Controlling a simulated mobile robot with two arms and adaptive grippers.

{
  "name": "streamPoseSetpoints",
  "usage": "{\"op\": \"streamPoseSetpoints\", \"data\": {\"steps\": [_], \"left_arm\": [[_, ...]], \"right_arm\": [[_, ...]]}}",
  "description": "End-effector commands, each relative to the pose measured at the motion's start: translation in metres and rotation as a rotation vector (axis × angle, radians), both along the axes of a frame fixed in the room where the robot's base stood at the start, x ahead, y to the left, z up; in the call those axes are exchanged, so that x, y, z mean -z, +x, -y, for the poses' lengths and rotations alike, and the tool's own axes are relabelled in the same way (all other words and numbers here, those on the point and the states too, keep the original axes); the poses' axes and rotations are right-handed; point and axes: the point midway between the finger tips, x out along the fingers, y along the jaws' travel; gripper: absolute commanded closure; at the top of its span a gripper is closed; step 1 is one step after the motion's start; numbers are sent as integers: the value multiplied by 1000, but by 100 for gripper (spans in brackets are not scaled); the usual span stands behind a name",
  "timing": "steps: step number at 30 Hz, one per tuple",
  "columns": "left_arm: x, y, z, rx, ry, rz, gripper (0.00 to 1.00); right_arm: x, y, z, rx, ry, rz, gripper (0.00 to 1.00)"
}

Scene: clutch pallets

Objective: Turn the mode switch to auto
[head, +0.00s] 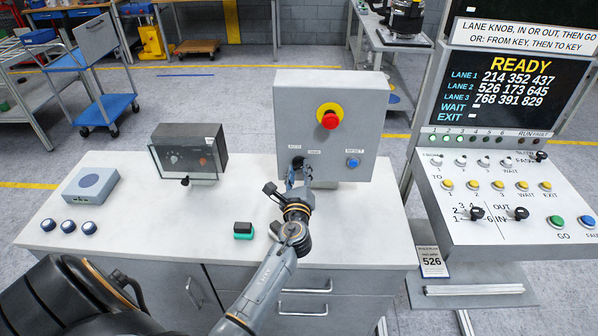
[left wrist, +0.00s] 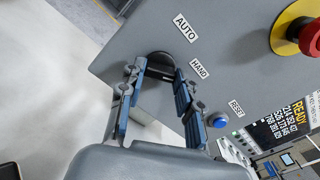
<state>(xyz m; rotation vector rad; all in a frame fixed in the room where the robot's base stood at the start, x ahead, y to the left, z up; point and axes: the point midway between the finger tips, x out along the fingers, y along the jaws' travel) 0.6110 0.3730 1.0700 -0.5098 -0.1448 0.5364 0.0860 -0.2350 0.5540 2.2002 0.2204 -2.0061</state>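The mode switch (head: 297,162) is a dark round knob low on the front of the grey control box (head: 290,105). In the left wrist view the knob (left wrist: 160,60) sits below the AUTO label (left wrist: 185,28) and left of the HAND label (left wrist: 199,68). My left gripper (head: 298,176) is at the box front. In the left wrist view its fingers (left wrist: 160,70) are apart, one on each side of the knob. I cannot tell whether they touch it. The way the knob points is hidden. My right gripper is not in view.
The box also bears a red emergency stop (head: 329,117) on yellow and a blue reset button (head: 352,162). A dark metering box (head: 190,150), a blue-grey unit (head: 91,185) and a small green-black block (head: 243,230) stand on the bench. A lane panel (head: 500,195) stands at right.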

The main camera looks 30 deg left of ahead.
Motion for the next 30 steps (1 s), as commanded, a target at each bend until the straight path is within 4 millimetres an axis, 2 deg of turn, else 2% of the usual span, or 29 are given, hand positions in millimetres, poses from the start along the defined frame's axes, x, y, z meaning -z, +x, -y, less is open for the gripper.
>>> {"op": "streamPoseSetpoints", "data": {"steps": [1,3,16,30], "left_arm": [[0,0,0,0,0,0,84],[0,0,0,-1,0,0,98],[2,0,0,-1,-73,44,98],[4,0,0,0,-411,251,98]], "right_arm": [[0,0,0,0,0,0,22],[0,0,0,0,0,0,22],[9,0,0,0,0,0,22],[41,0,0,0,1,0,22]]}}
